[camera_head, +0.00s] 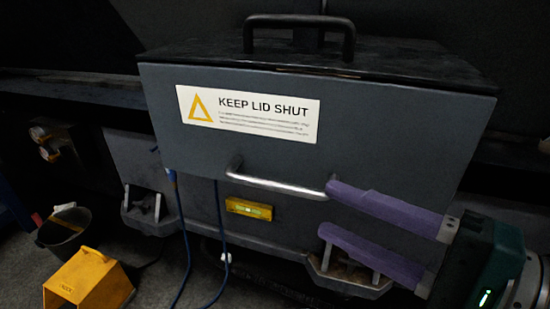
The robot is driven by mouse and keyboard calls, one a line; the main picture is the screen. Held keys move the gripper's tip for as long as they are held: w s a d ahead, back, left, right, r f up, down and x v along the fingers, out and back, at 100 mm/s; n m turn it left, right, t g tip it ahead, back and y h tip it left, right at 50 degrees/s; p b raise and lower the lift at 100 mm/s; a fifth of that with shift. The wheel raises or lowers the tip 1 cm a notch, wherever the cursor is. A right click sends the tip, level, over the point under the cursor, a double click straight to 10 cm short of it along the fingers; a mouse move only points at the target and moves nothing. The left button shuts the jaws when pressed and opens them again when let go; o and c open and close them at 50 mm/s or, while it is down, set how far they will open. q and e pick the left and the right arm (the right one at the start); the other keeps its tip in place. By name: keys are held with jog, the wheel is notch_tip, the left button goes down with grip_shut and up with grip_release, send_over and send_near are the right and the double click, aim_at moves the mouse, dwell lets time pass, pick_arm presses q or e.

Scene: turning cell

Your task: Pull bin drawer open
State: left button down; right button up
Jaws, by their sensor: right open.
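The bin drawer (360,140) is a dark grey box front with a white "KEEP LID SHUT" label (248,114). A silver bar handle (278,187) runs across its lower part. I cannot tell whether the drawer is fully shut. My right gripper (326,209) comes in from the right with two purple fingers, open and apart. The upper fingertip overlaps the right end of the handle in the picture; I cannot tell whether it touches. The lower fingertip is below the handle, with nothing seen between the fingers. My left gripper is not in view.
A black lid with a black handle (300,20) tops the bin. Below are a yellow level-like piece (249,209), a blue cable (182,240) and grey brackets (149,210). A yellow box (88,281) and a dark bucket (64,232) stand on the floor at left.

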aim_at(283, 190)
jog(key=x, duration=0.9)
jog(key=shift+a+r+b, duration=0.1)
jog(key=shift+a+b, duration=0.05)
jog(key=shift+b, duration=0.2)
jog(key=shift+c, duration=0.4)
grip_shut()
dwell(0.5)
